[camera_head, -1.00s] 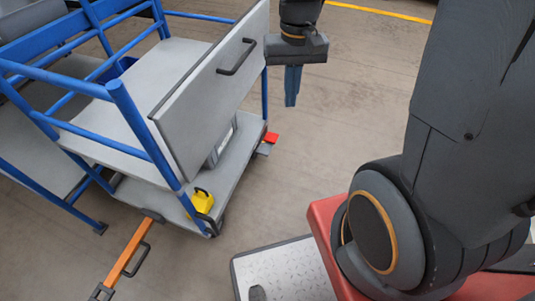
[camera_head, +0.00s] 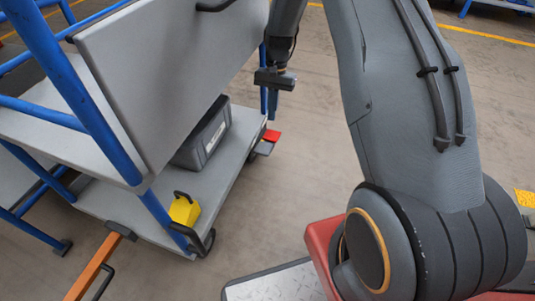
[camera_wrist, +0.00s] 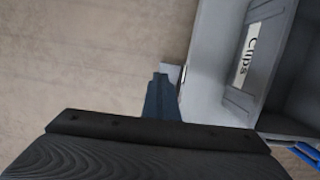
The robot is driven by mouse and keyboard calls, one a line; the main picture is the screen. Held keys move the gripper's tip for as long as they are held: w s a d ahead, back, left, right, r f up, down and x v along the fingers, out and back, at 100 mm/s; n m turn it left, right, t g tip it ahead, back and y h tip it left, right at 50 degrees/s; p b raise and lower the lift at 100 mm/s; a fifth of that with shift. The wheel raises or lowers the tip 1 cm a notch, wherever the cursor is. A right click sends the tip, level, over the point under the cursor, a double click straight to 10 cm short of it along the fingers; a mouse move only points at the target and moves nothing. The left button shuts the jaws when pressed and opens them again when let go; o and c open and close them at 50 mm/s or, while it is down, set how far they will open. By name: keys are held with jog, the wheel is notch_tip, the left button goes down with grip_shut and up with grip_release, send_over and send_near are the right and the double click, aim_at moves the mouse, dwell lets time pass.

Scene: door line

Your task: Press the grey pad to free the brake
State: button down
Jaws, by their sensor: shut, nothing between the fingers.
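The grey pad (camera_head: 264,148) sticks out low at the cart's far right corner, beside a red pad (camera_head: 272,136). My gripper (camera_head: 273,112) points down above the two pads, with its blue fingers closed together and empty. In the head view it appears just behind the red pad, and I see no contact. In the wrist view the shut fingers (camera_wrist: 160,80) have a small pale grey piece just beyond their tips, partly hidden. I cannot tell for sure that it is the grey pad.
The cart has a blue frame, a raised grey panel (camera_head: 170,70) and a lower deck (camera_head: 120,200). A grey box (camera_head: 203,135) and a yellow block (camera_head: 184,210) stand on the deck. An orange bar (camera_head: 95,265) juts from the near end. The floor right of the pads is clear.

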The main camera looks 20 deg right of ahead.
aim_at(268, 154)
jog(key=f, duration=0.1)
jog(key=w+f, duration=0.1)
jog(key=f+b, duration=0.1)
jog(key=shift+w+d+f, duration=0.15)
jog(key=shift+w+f, duration=0.1)
jog(key=shift+f, duration=0.05)
jog(key=b+x, duration=0.5)
jog(key=x, duration=0.9)
jog(key=shift+s, duration=0.1)
